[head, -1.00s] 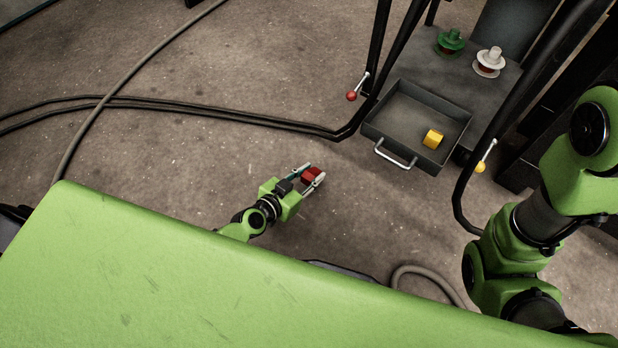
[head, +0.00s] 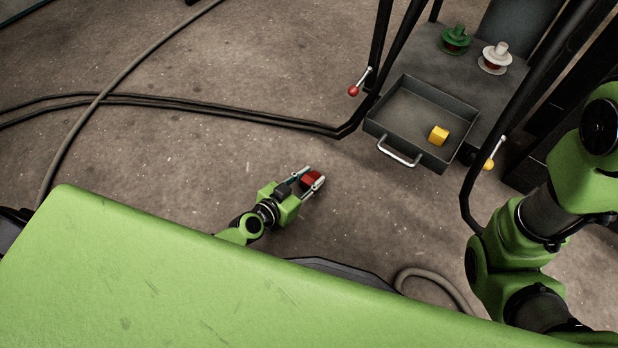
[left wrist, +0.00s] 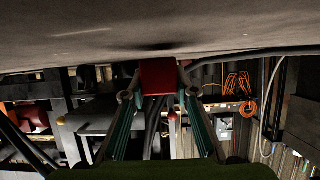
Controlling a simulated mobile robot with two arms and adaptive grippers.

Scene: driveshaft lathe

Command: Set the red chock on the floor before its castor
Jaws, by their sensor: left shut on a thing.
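My left gripper (head: 311,180) is shut on the red chock (head: 311,177). In the head view the chock shows between its two fingertips, over bare floor to the left of and below the open drawer. The left wrist view also shows the red chock (left wrist: 159,74) between the fingers, close to the floor (left wrist: 90,35); a dark shadow lies beside it. I cannot tell whether it touches the floor. My right arm shows at the right edge of the head view, but its gripper is out of view. I cannot make out the castor in either view.
A grey cart (head: 475,92) holds a green spool (head: 455,40) and a white spool (head: 495,58). Its open drawer (head: 385,122) contains a yellow block (head: 438,135). A lever with a red knob (head: 353,91) and one with a yellow knob (head: 489,165) stand beside it. Hoses cross the floor.

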